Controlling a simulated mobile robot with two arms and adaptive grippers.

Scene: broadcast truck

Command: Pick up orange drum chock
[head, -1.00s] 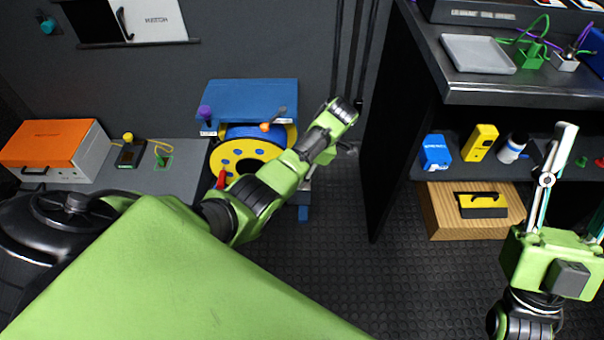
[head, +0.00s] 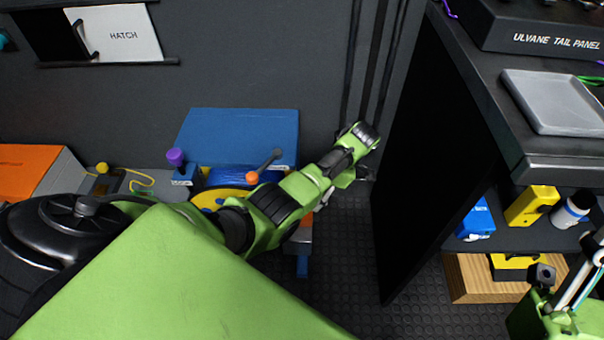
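A yellow cable drum (head: 207,198) stands under a blue top on the low bench at left. My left arm crosses in front and hides most of it. A small orange patch (head: 307,219) shows beside the arm at the drum's right; I cannot tell if it is the orange drum chock. An orange knob (head: 252,177) tips a grey lever above the drum. My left gripper's fingers are mostly hidden behind my arm, so their state is unclear. My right gripper (head: 584,275) is at the lower right, cut by the picture edge, far from the drum.
A purple-knobbed post (head: 176,160) and an orange box (head: 30,172) are on the left bench. A dark upright panel (head: 430,160) separates the drum side from the right shelves, which hold a blue box (head: 476,220) and a yellow box (head: 531,205). The floor (head: 345,260) between is clear.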

